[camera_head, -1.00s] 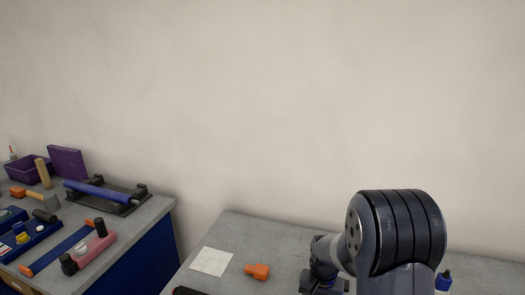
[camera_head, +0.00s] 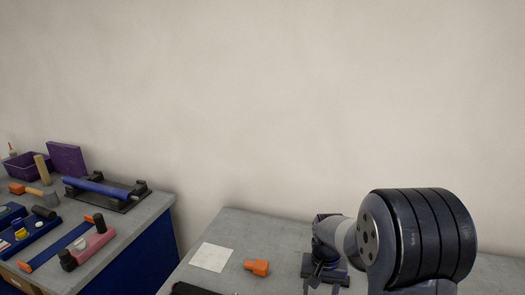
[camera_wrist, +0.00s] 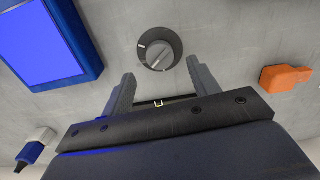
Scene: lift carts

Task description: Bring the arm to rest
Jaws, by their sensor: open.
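My gripper (camera_wrist: 160,72) is open in the wrist view, with its two fingers apart and nothing held between them. A dark round knob (camera_wrist: 157,48) with a pale mark lies beyond the fingertips; I cannot tell the exact gap to it. In the head view my arm rises at the lower right, bent, with its wrist end low over the grey worktop (camera_head: 225,228).
An orange piece (camera_head: 257,267) lies left of my arm, near a white square (camera_head: 213,257). The wrist view shows a blue-screened box (camera_wrist: 45,38) and a blue-and-white item (camera_wrist: 36,146). A cluttered second cart holds a blue-handled rack (camera_head: 105,192).

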